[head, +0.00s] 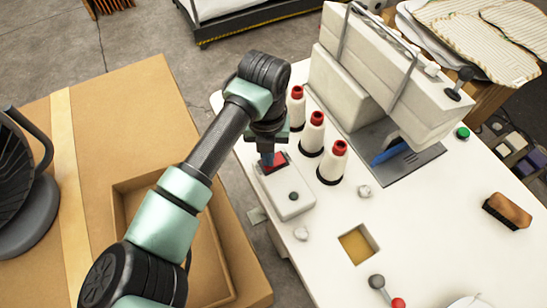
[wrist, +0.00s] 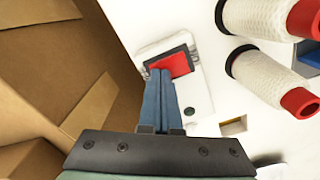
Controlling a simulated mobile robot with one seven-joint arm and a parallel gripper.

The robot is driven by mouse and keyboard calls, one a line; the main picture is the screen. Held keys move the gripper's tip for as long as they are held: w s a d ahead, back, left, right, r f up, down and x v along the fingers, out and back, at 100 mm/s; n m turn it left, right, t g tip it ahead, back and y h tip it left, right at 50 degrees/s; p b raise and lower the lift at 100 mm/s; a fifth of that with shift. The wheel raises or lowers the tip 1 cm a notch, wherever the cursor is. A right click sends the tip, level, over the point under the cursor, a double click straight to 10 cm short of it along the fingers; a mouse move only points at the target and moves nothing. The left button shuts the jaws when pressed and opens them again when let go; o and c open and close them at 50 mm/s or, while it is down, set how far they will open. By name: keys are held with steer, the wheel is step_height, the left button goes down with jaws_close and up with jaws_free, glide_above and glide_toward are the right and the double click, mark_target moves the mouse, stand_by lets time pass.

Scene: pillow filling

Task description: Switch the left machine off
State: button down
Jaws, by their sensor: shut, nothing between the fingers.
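A white switch box (head: 298,203) with a red switch plate (head: 280,158) and a dark round button (head: 294,196) sits at the left edge of the white table, beside a white machine (head: 385,75). My gripper (head: 268,163) is shut and empty, pointing down at the red plate and partly hiding it in the head view. In the wrist view, the blue-grey fingertips (wrist: 165,84) are together at the lower edge of the red plate (wrist: 180,62). I cannot tell whether they touch it. The button (wrist: 188,111) is right of the fingers.
Several white thread cones (head: 334,163) with red tops stand close right of the gripper. A cardboard box (head: 130,190) is at the left. On the table are a green button (head: 463,132), a brush (head: 508,210), a square opening (head: 358,244) and a grey-knobbed lever (head: 376,282).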

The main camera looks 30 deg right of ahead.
step_height(320, 180, up, 7)
steer(key=p, duration=0.5)
stand_by(0.6)
